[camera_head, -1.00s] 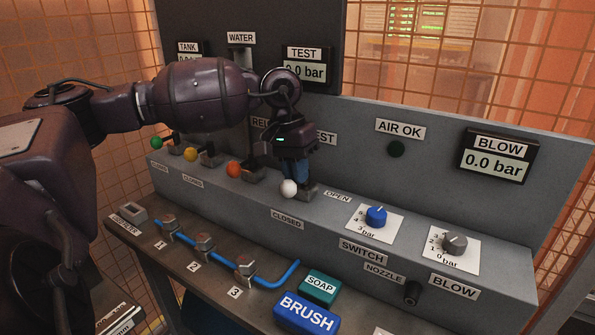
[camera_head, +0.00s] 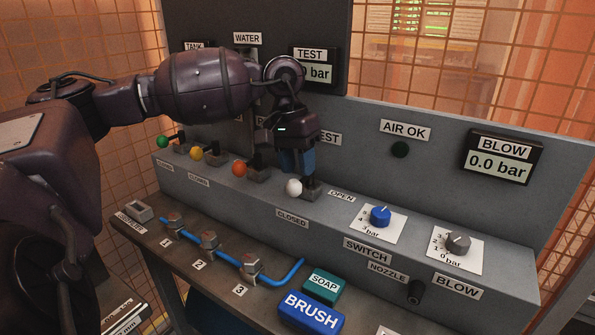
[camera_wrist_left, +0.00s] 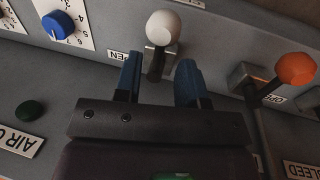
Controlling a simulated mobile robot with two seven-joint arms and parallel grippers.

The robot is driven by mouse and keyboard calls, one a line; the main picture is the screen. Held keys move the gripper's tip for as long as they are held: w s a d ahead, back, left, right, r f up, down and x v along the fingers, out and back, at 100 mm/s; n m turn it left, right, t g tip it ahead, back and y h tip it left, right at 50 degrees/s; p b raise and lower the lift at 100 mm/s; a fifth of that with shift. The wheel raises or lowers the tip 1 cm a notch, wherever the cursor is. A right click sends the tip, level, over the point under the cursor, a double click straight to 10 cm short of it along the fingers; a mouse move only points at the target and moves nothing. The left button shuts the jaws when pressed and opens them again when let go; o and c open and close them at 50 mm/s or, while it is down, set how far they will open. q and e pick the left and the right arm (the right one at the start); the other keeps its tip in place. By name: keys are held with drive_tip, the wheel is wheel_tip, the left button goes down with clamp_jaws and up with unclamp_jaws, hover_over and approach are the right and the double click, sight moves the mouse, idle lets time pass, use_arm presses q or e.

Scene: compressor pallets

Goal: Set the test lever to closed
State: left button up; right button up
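The test lever, with a white knob (camera_head: 293,187), stands on the grey panel below the TEST label. It also shows in the left wrist view (camera_wrist_left: 163,27). Its knob lies to the front left of its base, on the side of the CLOSED label (camera_head: 292,219); the OPEN label (camera_head: 341,196) is to the right of the base. My left gripper (camera_head: 298,162) is above and behind the knob, fingers pointing down. In the wrist view its blue fingers (camera_wrist_left: 159,78) are apart, with the dark stem between them and gaps on both sides. My right gripper is out of view.
Levers with orange (camera_head: 239,169), yellow (camera_head: 196,154) and green (camera_head: 162,142) knobs stand to the left. A blue dial (camera_head: 380,215) and a grey dial (camera_head: 457,243) are to the right. The BRUSH block (camera_head: 311,313) and SOAP block (camera_head: 324,285) lie on the lower shelf.

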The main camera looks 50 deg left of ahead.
use_arm(q)
wheel_tip(320, 180, up, 8)
drive_tip(key=a, duration=0.1)
drive_tip(key=shift+s+a+r+p, duration=0.2)
drive_tip(key=shift+a+p, duration=0.1)
drive_tip(key=shift+p, duration=0.05)
idle(0.3)
